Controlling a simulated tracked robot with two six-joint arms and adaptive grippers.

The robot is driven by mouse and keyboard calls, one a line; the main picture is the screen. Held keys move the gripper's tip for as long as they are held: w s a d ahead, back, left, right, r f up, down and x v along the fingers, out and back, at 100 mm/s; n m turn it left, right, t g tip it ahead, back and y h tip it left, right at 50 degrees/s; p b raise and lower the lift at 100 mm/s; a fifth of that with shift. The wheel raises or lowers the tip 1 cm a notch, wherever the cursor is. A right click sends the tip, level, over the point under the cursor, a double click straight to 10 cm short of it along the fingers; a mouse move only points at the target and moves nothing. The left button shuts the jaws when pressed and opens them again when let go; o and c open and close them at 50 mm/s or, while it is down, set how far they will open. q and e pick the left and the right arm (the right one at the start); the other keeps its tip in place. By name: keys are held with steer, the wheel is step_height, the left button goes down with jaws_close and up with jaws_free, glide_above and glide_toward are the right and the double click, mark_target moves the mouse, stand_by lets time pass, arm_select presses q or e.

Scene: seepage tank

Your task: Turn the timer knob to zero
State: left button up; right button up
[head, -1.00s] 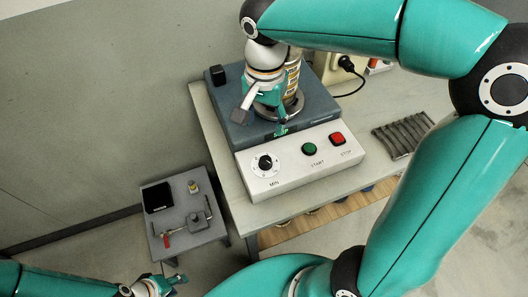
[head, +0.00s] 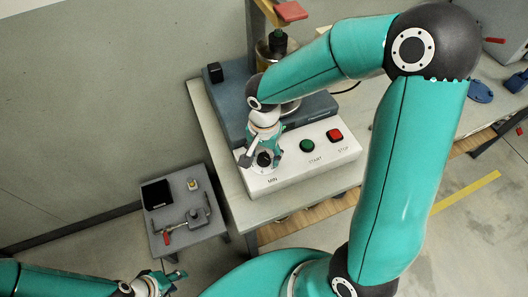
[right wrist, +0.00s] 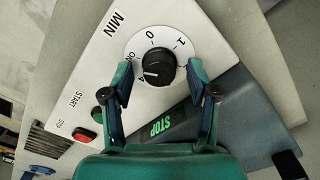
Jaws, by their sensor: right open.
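The timer knob (right wrist: 152,69) is a round black knob on a white dial marked MIN, on the sloped front of the white control panel (head: 322,157). In the right wrist view its white pointer line points left, close to the 4; the 0 is at the dial's upper edge. My right gripper (right wrist: 160,72) is open, with one finger on each side of the knob and gaps visible on both sides. In the head view my right gripper (head: 262,158) is over the dial and partly hides it. My left gripper (head: 163,284) is at the lower left, far from the panel.
The green START button (head: 306,146) and red STOP button (head: 335,135) are right of the dial. A small grey table (head: 184,240) with a black square and small parts stands at left. My right arm crosses the right side of the bench.

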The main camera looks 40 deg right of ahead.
jaws_close()
steer(key=shift+n, duration=0.3)
